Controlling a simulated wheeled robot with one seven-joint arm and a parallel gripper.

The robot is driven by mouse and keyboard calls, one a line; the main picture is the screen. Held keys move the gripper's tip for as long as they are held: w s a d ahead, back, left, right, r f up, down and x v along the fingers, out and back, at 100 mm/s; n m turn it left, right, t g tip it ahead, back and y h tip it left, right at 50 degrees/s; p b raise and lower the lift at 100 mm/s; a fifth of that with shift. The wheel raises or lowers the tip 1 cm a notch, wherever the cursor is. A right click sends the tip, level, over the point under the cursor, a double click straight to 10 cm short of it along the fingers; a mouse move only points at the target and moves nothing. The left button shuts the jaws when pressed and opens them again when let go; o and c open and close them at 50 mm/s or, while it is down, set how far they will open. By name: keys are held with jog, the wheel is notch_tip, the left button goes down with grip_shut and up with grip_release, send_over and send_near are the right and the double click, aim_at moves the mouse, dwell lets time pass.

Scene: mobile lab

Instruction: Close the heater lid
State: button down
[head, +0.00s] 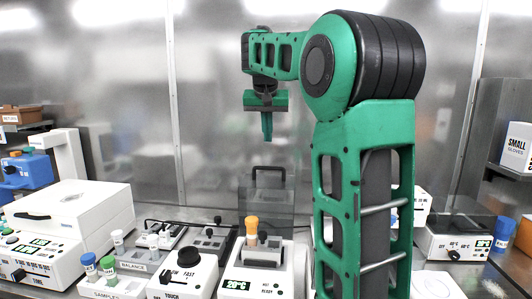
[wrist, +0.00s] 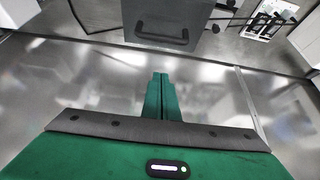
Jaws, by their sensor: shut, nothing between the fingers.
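The heater (head: 265,274) is a white box with a green 20°C display, front and centre in the head view. Its lid (head: 267,205) is a dark see-through panel standing upright behind the heater, so it is open. A dark handle (head: 268,170) sits at the lid's top edge. In the wrist view a dark panel, seemingly the lid (wrist: 205,12), hangs at the top with its handle (wrist: 162,33). My gripper (head: 267,138) is shut and empty, above the lid in the head view. In the wrist view the green fingertips (wrist: 160,76) are together, apart from the handle.
An orange-capped vial (head: 252,226) stands at the heater. My arm hides part of the bench at right. Metal walls stand behind.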

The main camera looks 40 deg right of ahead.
send_over(270, 179)
jog(key=w+d, duration=0.3)
jog(key=f, duration=0.9)
jog(key=shift+s, duration=0.2)
jog(key=shift+s+a+r, duration=0.1)
jog(key=shift+s+a, duration=0.9)
jog(key=shift+s+a+f, duration=0.2)
jog(key=shift+s+a, duration=0.15)
jog(key=shift+a, duration=0.15)
jog(key=shift+a, duration=0.1)
